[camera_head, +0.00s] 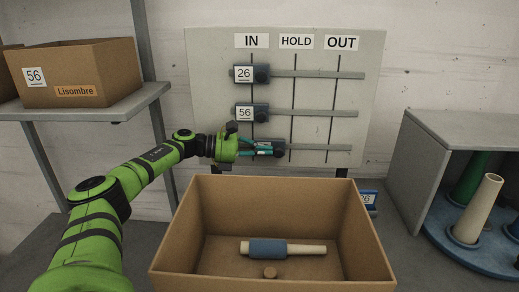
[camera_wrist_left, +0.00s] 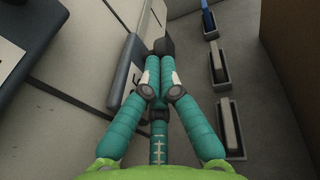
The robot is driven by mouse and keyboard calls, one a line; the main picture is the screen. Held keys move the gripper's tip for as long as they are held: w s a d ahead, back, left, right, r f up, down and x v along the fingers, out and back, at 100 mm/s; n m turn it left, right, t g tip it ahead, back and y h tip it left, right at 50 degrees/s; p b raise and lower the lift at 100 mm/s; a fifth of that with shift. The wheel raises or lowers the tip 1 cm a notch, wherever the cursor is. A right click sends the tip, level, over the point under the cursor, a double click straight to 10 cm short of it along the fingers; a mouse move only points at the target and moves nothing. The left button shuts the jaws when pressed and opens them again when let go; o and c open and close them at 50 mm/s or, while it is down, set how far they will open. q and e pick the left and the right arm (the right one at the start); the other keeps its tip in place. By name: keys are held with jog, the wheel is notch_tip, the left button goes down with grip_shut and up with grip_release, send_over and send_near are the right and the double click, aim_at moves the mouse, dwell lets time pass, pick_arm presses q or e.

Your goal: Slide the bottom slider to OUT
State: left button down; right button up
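The bottom slider (camera_head: 279,148) is a dark block with a knob on the lowest rail of the white board. It sits between the IN and HOLD lines, close to HOLD. My left gripper (camera_head: 270,149) reaches in from the left, along the rail, and covers part of the slider and its label. In the left wrist view the teal fingers of my left gripper (camera_wrist_left: 159,72) are drawn together, with the dark knob (camera_wrist_left: 160,47) just beyond their tips. Contact with the knob is hard to tell. The OUT mark (camera_head: 341,43) is at the right. My right gripper is not in view.
Two more sliders, the top one labelled 26 (camera_head: 244,74) and the middle one labelled 56 (camera_head: 245,113), sit at IN. An open cardboard box (camera_head: 165,262) holding a blue-wrapped cone stands below the board. The bottom rail (camera_head: 325,148) is clear to the right.

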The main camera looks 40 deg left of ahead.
aim_at(274, 151)
pick_arm(q)
jog(key=x, duration=0.4)
jog(key=shift+d+r, duration=0.3)
jog(key=shift+d, duration=0.15)
jog(key=shift+s, duration=0.1)
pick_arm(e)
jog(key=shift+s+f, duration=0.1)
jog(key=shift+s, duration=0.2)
pick_arm(q)
jog(key=shift+a, duration=0.1)
